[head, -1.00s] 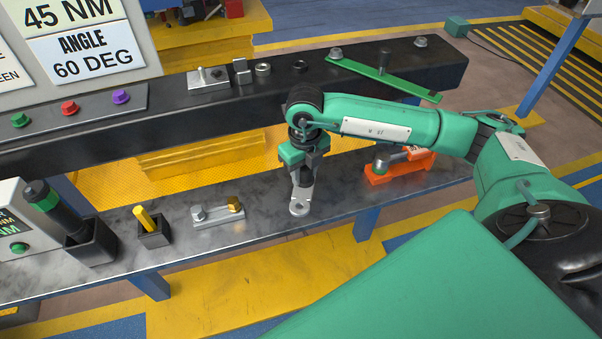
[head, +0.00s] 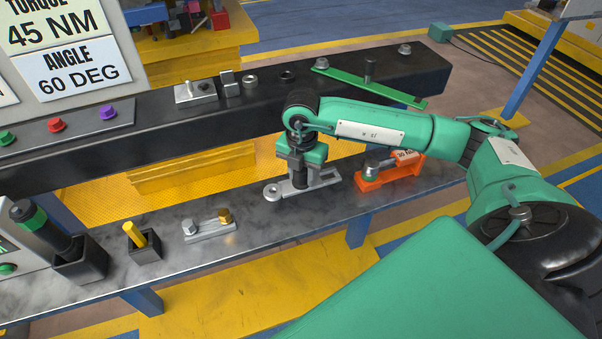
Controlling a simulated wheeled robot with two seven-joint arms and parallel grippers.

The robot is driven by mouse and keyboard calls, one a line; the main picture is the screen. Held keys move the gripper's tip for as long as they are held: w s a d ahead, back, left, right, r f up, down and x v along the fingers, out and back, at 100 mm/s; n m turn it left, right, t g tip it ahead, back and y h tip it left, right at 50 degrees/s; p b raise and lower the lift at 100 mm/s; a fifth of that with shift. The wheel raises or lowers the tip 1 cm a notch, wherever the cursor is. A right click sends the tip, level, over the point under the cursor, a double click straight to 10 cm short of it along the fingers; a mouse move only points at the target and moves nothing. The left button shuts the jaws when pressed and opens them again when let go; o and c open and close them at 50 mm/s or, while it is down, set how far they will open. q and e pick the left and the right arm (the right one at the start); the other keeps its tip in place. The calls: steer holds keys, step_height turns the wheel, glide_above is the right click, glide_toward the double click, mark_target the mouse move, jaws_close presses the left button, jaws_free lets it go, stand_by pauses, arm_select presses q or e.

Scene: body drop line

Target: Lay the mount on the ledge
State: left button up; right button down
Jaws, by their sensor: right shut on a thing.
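The mount (head: 322,181) is a grey metal plate with a ring at its left end and a black post in its middle. My right gripper (head: 299,172) comes down from above, shut on the mount at its post. The plate lies roughly level, its long side along the grey ledge (head: 255,217), the shelf in front of the black beam. The mount is over or on the ledge; I cannot tell whether it touches. The fingertips are partly hidden by the gripper body. My left gripper is not in view.
Left along the ledge are a plate with bolts (head: 208,228), a yellow-handled tool in a black holder (head: 145,247) and a black tool in a holder (head: 80,262). The black beam (head: 215,125) runs behind, carrying a green bar (head: 372,84).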

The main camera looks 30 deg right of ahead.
stand_by(0.3)
steer(key=shift+b, duration=0.3)
steer(key=shift+f+b, duration=2.85)
steer(key=shift+f, duration=0.5)
steer(key=shift+f+b, duration=0.6)
steer(key=shift+b, duration=0.1)
steer(key=c, duration=0.9)
jaws_free()
steer(key=shift+r, duration=0.1)
steer(key=shift+r+p, duration=2.35)
steer(key=shift+r, duration=1.6)
